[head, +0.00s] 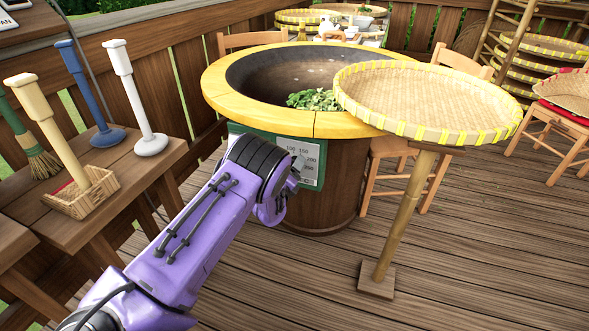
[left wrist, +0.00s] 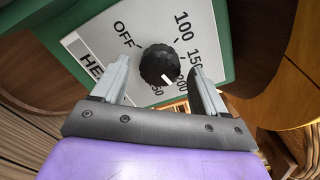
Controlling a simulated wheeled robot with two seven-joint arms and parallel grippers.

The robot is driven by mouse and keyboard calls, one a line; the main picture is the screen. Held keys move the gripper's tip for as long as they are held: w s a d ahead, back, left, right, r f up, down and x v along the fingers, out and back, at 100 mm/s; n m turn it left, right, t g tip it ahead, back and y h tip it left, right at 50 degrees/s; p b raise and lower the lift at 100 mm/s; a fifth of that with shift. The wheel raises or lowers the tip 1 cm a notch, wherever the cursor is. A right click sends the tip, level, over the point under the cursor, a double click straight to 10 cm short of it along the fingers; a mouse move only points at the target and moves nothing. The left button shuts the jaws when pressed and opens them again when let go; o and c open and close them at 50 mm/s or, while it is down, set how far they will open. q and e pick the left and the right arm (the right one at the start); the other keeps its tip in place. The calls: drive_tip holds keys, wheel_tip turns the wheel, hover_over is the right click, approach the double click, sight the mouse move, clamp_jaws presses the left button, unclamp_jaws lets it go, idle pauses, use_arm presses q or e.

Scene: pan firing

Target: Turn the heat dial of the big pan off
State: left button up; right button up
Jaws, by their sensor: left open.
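The big pan (head: 222,84) is a wide dark bowl with a yellow wooden rim, set in a wooden barrel; green leaves (head: 314,99) lie in it. Its heat panel (head: 312,150) is a white plate in a green frame, partly hidden by my left arm. In the left wrist view the black round dial (left wrist: 158,62) has a white mark at its lower right, pointing between the high numbers, away from OFF. My left gripper (left wrist: 158,70) is open, one finger on each side of the dial; I cannot tell whether they touch it. My right gripper is not in view.
A round woven tray (head: 430,95) on a wooden post stands right of the pan, its edge overlapping the rim. Wooden chairs (head: 405,168) stand behind it. The front deck is clear.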

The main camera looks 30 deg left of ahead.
use_arm(q)
drive_tip(key=shift+x, duration=0.8)
drive_tip(key=shift+c, duration=0.3)
drive_tip(key=c, duration=1)
